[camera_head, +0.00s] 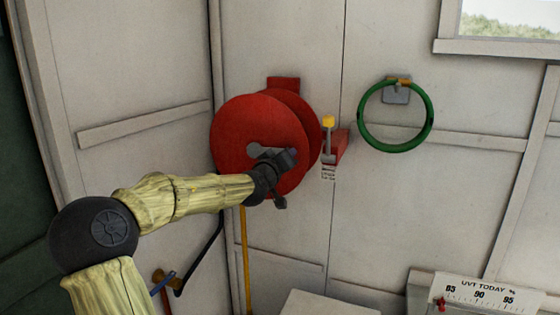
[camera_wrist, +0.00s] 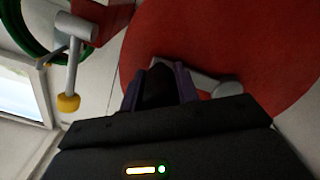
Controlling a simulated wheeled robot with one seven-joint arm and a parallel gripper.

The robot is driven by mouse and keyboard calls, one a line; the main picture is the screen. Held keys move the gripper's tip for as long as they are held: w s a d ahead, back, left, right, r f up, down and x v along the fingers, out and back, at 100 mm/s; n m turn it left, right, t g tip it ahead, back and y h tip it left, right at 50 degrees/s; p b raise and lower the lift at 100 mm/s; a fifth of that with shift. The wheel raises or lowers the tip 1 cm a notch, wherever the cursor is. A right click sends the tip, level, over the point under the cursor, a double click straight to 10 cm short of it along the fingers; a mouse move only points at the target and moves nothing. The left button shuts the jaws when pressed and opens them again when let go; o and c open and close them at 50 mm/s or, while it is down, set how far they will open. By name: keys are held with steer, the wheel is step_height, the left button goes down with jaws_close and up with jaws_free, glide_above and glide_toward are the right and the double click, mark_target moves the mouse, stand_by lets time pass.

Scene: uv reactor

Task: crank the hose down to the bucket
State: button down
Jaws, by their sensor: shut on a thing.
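A large red reel (camera_head: 240,130) is mounted on the pale wall near the corner. Its grey crank arm (camera_head: 258,150) shows at the hub, and also in the wrist view (camera_wrist: 225,88). My gripper (camera_head: 285,160) is in front of the reel's face, at the outer end of the crank. In the wrist view, my gripper's purple fingers (camera_wrist: 160,88) are shut on a dark crank handle (camera_wrist: 158,84). A dark hose-like line (camera_head: 203,252) runs down below the reel, partly behind my arm. I see no bucket in either view.
Right of the reel is a grey lever with a yellow knob (camera_head: 328,122) on a red bracket (camera_head: 341,148). A green ring (camera_head: 432,118) hangs further right. A yellow vertical pipe (camera_head: 244,265) stands below the reel. A UVT gauge (camera_head: 485,293) is at lower right.

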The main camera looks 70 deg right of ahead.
steer(key=shift+r, duration=0.2)
steer(key=c, duration=1.3)
jaws_free()
steer(key=shift+o, duration=1.2)
steer(key=shift+f, duration=0.1)
steer(key=shift+a, duration=0.1)
steer(key=shift+w+a+f+b, duration=0.1)
steer(key=shift+w+a+b, duration=0.1)
steer(key=shift+a+b, duration=0.45)
steer(key=w+a+b, duration=0.1)
steer(key=a+b, duration=0.2)
steer(key=a, duration=1.3)
